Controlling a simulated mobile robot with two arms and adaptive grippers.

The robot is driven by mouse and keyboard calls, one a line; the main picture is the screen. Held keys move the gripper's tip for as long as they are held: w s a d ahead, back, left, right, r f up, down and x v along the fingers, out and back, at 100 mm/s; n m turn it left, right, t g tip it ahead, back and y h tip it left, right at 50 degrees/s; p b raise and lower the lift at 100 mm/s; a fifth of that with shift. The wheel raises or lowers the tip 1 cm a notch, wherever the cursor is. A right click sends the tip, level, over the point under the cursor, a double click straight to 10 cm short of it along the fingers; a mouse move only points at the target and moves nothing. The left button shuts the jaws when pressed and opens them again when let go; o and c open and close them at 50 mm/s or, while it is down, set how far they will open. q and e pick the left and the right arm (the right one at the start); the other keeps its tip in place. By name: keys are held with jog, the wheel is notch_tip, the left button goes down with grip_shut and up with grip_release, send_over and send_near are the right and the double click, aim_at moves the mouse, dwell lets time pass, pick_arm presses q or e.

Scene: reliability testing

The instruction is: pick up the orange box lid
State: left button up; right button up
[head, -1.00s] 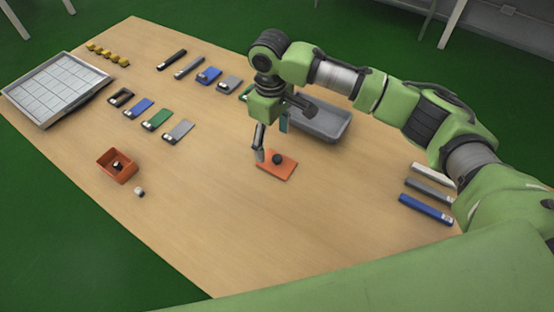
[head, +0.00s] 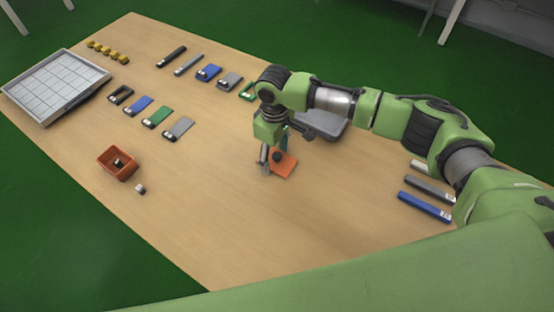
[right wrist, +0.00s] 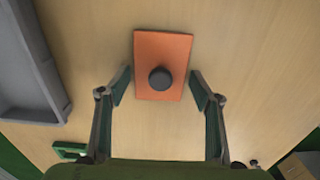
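The orange box lid (head: 285,164) lies flat on the table, a thin rectangle with a dark round knob (head: 277,156) in its middle. It also shows in the right wrist view (right wrist: 146,50), with its knob (right wrist: 160,78) facing the camera. My right gripper (head: 273,168) is over the lid and hides part of it in the head view. In the right wrist view my right gripper (right wrist: 160,92) is open, with one finger on each side of the lid and nothing between them gripped. My left gripper is not in view.
An orange open box (head: 118,163) with a small dark item stands at the left, a small white-and-black piece (head: 140,189) beside it. A grey bin (head: 322,124) is behind my right gripper. A gridded tray (head: 57,85) and rows of small coloured parts lie farther back. The front middle is bare.

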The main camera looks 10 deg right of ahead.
jog(key=c, duration=0.6)
